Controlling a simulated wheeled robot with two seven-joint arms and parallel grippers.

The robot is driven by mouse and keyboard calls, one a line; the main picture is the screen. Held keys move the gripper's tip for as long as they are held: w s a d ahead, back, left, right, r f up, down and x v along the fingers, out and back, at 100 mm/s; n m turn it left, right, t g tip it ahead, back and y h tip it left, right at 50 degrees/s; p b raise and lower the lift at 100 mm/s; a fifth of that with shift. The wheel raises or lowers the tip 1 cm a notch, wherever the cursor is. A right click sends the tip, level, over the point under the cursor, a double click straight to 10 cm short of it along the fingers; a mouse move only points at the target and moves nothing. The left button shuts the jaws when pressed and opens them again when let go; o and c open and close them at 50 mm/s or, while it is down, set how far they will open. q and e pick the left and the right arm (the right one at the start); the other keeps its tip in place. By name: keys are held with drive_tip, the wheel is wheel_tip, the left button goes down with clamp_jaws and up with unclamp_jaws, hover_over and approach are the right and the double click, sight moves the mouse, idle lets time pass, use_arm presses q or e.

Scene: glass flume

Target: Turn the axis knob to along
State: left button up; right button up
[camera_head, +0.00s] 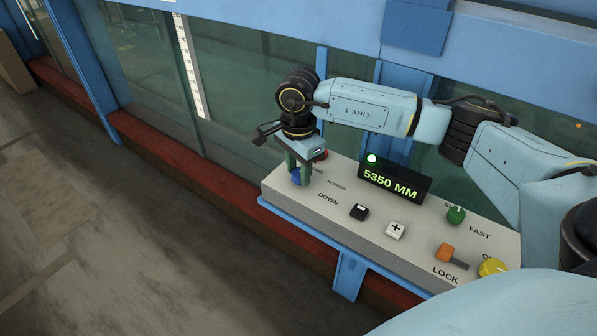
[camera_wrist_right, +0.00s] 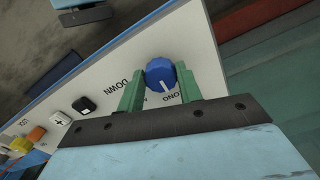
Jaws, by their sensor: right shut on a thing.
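The axis knob is a blue round knob (camera_wrist_right: 161,75) with a white pointer line, on the panel's end. In the right wrist view it sits between the two green fingers of my right gripper (camera_wrist_right: 161,92), which is shut on it. The pointer line faces the lettering ending in "ONG", partly hidden by a finger. In the head view the blue knob (camera_head: 296,176) shows only partly below my right gripper (camera_head: 298,172). My left gripper is not in view.
The control panel (camera_head: 340,225) carries a black button (camera_head: 359,212), a white plus button (camera_head: 396,230), a green knob (camera_head: 456,215), an orange lever (camera_head: 446,251) and a yellow knob (camera_head: 492,267). A lit display (camera_head: 393,182) reads 5350 MM. Flume glass stands behind.

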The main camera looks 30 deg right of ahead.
sight(298, 173)
drive_tip(key=shift+r+n, duration=0.1)
drive_tip(key=shift+n, duration=0.2)
drive_tip(key=o, duration=1)
wheel_tip(298, 173, up, 13)
drive_tip(key=shift+r, duration=0.15)
idle(0.6)
